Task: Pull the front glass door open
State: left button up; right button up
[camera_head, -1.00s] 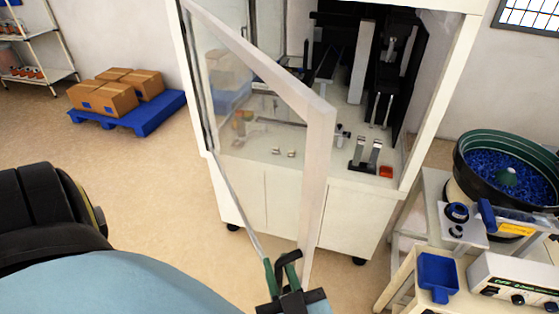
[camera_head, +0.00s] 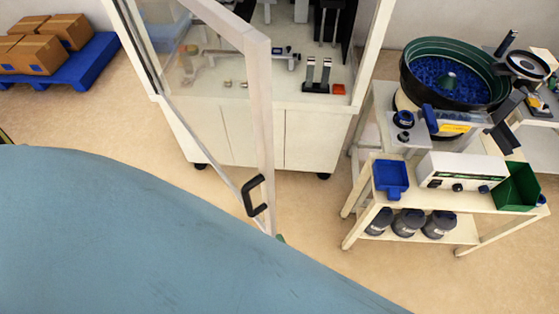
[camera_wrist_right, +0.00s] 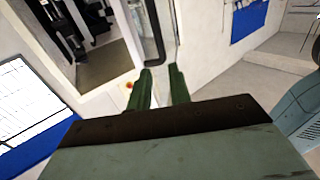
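The front glass door (camera_head: 262,110) of the white cabinet (camera_head: 305,138) stands swung wide open toward me, its white frame angled out from the left post. Its black loop handle (camera_head: 255,196) is low on the free edge, with nothing around it in the head view. A dark loop that looks like the handle (camera_wrist_right: 151,35) shows beyond my fingertips in the right wrist view. My right gripper (camera_wrist_right: 162,75) has its two green fingers apart and empty. In the head view only a small green tip shows below the handle. My left gripper is not in view.
A cart (camera_head: 453,205) with a control box, blue bin and green bin stands to the right, beside a bowl feeder (camera_head: 488,98) of blue parts. A blue pallet (camera_head: 92,62) with cardboard boxes lies at the left. Floor is clear between pallet and cabinet.

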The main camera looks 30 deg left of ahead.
jog(key=shift+s+d, duration=0.25)
jog(key=shift+d, duration=0.15)
jog(key=shift+c, duration=0.2)
